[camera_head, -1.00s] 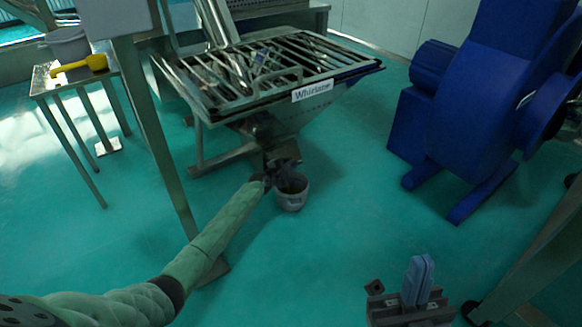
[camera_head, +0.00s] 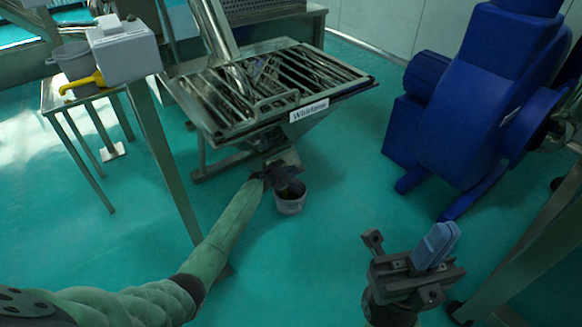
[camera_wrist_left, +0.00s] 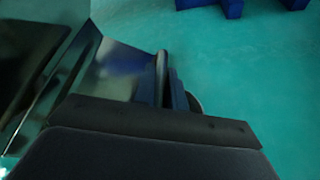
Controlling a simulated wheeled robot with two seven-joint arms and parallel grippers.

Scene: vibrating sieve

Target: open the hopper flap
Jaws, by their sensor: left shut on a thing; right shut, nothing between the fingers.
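The hopper (camera_head: 318,128) hangs under a steel grate marked with a white label. Its flap is at the low outlet, mostly hidden by my left gripper (camera_head: 277,178), which is shut on it. In the left wrist view, a thin upright grey plate edge, seemingly the flap (camera_wrist_left: 161,72), stands against the blue fingers (camera_wrist_left: 179,93); the exact grip is hidden by the gripper body. A grey bucket (camera_head: 290,202) stands on the floor below the outlet. My right gripper (camera_head: 436,246) is shut and empty, at the lower right, far from the hopper.
A blue machine (camera_head: 478,95) stands at the right. A small steel table (camera_head: 46,99) at the left carries a grey bucket and a yellow scoop (camera_head: 84,83). A steel post (camera_head: 166,150) rises just left of my left arm. The green floor between hopper and blue machine is clear.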

